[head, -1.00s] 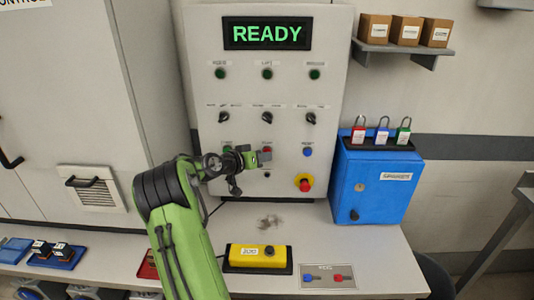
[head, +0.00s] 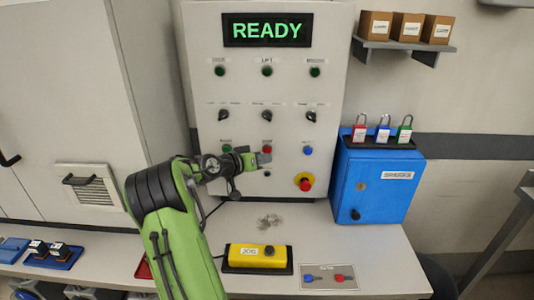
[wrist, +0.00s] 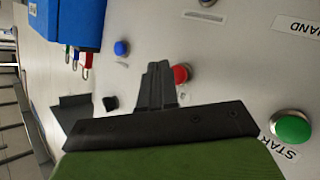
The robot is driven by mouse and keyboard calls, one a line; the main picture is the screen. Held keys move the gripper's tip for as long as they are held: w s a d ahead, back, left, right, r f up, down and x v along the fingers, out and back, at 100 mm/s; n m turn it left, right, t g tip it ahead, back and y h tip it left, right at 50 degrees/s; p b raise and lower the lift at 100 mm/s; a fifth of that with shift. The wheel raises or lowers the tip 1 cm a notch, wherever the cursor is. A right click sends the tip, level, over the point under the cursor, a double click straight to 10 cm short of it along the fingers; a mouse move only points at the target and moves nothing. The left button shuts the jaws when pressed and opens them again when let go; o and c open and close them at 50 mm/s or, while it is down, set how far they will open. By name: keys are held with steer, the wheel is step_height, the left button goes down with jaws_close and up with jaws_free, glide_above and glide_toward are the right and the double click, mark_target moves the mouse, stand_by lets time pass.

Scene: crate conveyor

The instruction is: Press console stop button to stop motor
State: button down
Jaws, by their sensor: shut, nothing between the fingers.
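The grey console panel (head: 290,80) stands upright at the back of the table, with a lit display (head: 267,31) reading READY. The red stop button (head: 267,149) is in its lower row, just above my gripper's tip in the head view. In the wrist view the red button (wrist: 181,73) shows right beside the fingertips and is partly covered by them. My gripper (head: 263,159) is shut and empty, close to the panel; its fingers (wrist: 158,82) point at it. I cannot tell whether they touch the button.
A green start button (wrist: 291,127) and a blue button (head: 308,151) flank the red one. A red emergency knob (head: 305,183) on yellow sits lower right. A blue box (head: 378,185) with padlocks stands at right. A yellow JOG pendant (head: 257,256) lies in front.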

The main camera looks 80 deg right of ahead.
steer(key=a+b, duration=0.1)
steer(key=a, duration=0.1)
steer(key=s+a+b, duration=0.1)
steer(key=a+b, duration=0.1)
steer(key=shift+a, duration=0.35)
stand_by(0.8)
